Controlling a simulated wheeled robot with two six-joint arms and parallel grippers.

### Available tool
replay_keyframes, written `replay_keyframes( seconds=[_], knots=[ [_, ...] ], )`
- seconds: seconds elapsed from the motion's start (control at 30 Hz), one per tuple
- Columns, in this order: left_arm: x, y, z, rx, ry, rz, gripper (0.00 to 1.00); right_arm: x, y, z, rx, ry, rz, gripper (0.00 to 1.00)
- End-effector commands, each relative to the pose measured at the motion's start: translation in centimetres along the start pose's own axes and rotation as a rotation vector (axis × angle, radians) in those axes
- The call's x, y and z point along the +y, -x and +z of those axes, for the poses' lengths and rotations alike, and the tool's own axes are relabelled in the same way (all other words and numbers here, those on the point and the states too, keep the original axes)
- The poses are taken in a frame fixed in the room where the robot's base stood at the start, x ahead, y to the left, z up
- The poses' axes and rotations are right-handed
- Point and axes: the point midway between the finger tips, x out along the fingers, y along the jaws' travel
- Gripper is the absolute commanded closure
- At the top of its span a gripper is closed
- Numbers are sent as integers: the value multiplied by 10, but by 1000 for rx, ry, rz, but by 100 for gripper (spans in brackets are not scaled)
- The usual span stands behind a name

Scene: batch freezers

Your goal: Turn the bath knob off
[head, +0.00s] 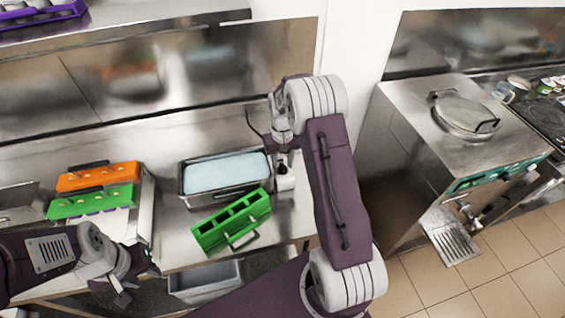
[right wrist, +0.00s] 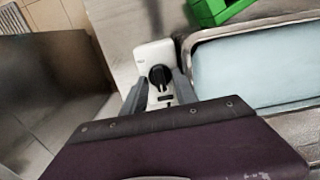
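The bath knob is a black dial (right wrist: 160,77) on a white control box (right wrist: 153,54), seen in the right wrist view. The box also shows in the head view (head: 286,183), at the right end of the bath (head: 200,200), a metal basin of pale blue liquid. My right gripper (right wrist: 159,88) has its two grey fingers apart, one on each side of the dial as seen from the wrist. I cannot tell whether they touch it. In the head view my right gripper (head: 284,150) hangs over the box. My left gripper (head: 122,290) is low at the left, its fingers unclear.
A green mould (head: 232,220) lies in front of the bath. An orange mould (head: 98,177) and another green mould (head: 92,201) sit to the left. A steel machine (head: 425,125) with a round lid stands at right. Tiled floor (head: 495,265) is clear at lower right.

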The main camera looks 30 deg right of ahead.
Motion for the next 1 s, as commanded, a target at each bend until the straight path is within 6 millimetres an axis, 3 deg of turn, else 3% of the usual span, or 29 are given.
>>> replay_keyframes(
  seconds=[0.13, 0.4, 0.5, 1.0],
  knots=[
    [0, -6, 1, 0, 0, 0, 64, 0, 19, -2, 8, 0, 0, 65],
    [0, -13, 1, 0, 0, 0, 64, 0, 76, -1, 5, 0, 0, 65],
    [0, -13, 1, 0, 0, 0, 64, 0, 87, 0, 4, 0, 0, 65],
    [0, -13, 1, 0, 0, 0, 64, 0, 90, 0, 1, 0, 0, 65]
  ],
)
